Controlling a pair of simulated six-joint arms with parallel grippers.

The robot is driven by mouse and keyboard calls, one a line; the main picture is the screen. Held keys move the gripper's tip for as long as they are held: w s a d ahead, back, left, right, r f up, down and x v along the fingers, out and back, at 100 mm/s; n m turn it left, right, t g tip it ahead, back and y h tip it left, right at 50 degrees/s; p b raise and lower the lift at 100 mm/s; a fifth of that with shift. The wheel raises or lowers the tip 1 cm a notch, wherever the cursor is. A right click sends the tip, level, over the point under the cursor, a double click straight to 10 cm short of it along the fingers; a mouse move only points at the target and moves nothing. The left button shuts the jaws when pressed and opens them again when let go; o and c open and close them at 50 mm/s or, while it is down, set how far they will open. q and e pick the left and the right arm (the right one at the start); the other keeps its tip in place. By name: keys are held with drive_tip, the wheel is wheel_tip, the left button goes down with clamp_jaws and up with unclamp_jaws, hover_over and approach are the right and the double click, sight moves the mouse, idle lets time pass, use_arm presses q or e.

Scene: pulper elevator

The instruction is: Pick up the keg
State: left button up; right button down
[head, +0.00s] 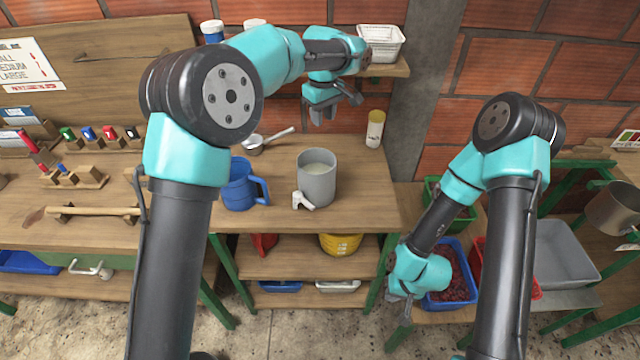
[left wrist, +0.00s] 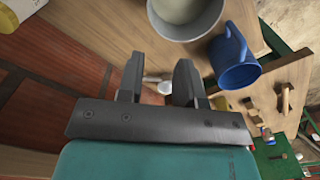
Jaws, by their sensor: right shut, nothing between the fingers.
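The keg (head: 317,180) is a grey, open-topped cylinder with pale liquid inside and a white tap low at its front. It stands upright on the wooden table (head: 370,205). In the left wrist view, the keg (left wrist: 187,22) is cut off by the top edge. My left gripper (head: 333,103) is above and behind the keg, near the brick wall, apart from it. Its two fingers (left wrist: 159,82) are spread with nothing between them. My right gripper (head: 400,302) is shut and empty, low beside the blue crate, well away from the keg.
A blue jug (head: 240,185) stands just left of the keg. A shelf with a white basket (head: 381,43) is above. A blue crate (head: 462,262) of red berries is at right.

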use_arm(q)
drive_tip(key=shift+w+d+r+n, duration=0.15)
drive_tip(key=shift+d+n, duration=0.2)
drive_tip(key=shift+d, duration=0.2)
drive_tip(key=shift+s+d+r+n, duration=0.1)
drive_tip(key=shift+d+r+n, duration=0.05)
drive_tip(key=shift+d+n, duration=0.3)
hover_over(329, 161)
wheel_tip(329, 161, down, 12)
drive_tip(key=shift+w+f, duration=0.1)
drive_tip(key=shift+f, duration=2.6)
